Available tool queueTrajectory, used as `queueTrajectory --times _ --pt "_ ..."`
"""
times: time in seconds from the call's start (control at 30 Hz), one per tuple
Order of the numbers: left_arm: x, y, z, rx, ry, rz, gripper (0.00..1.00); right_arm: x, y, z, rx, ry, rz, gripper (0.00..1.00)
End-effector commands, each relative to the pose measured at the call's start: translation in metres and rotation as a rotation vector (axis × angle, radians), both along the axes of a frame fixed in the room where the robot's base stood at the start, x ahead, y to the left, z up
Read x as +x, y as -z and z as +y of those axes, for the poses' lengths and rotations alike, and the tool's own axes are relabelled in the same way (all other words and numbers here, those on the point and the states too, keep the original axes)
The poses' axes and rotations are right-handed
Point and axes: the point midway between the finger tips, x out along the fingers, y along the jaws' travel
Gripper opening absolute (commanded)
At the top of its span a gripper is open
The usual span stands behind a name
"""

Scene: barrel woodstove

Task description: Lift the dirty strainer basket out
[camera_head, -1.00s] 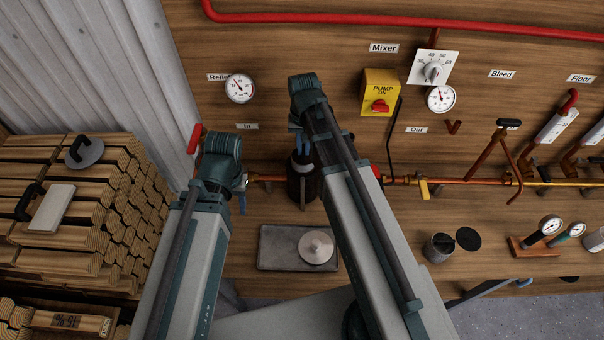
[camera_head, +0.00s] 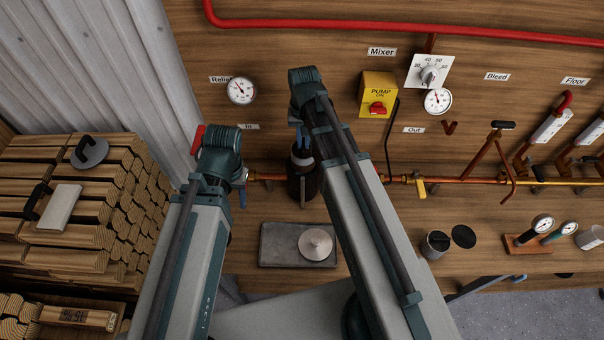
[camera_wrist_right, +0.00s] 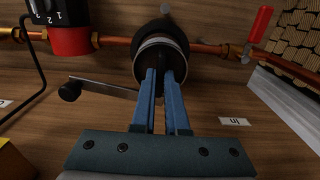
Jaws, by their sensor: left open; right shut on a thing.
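A dark upright strainer housing (camera_head: 302,184) stands on the bench against the pipe, with a pale ring at its open top. In the right wrist view the dark housing (camera_wrist_right: 161,62) is straight ahead. My right gripper (camera_head: 302,148) is over the housing's mouth. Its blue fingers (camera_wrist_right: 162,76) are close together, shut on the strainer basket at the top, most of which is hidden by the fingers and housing. My left gripper (camera_head: 243,194) is open and empty, left of the housing, near the pipe.
A grey tray (camera_head: 275,246) with a round knobbed lid (camera_head: 317,244) lies in front of the housing. A grey cup (camera_head: 436,245) and dark disc (camera_head: 463,236) stand right. The copper pipe (camera_head: 468,181) with its yellow valve (camera_head: 421,187) runs behind. Stacked firewood (camera_head: 75,225) is left.

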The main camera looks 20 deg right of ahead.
Motion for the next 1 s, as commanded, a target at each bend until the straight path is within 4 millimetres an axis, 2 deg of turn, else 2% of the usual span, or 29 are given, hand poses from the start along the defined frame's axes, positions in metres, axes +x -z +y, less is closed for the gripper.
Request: queueTrajectory --times 0.27,0.63,1.0 --pt "0.000 -0.004 0.000 0.000 0.000 0.000 0.50 0.000 -0.004 0.000 0.000 0.000 0.000 0.00" --pt "0.000 -0.030 0.000 0.000 0.000 0.000 0.50 0.000 -0.030 0.000 0.000 0.000 0.000 0.00" --pt "0.000 -0.030 0.000 0.000 -0.002 0.000 0.50 0.000 -0.030 0.000 0.000 0.000 0.000 0.00"
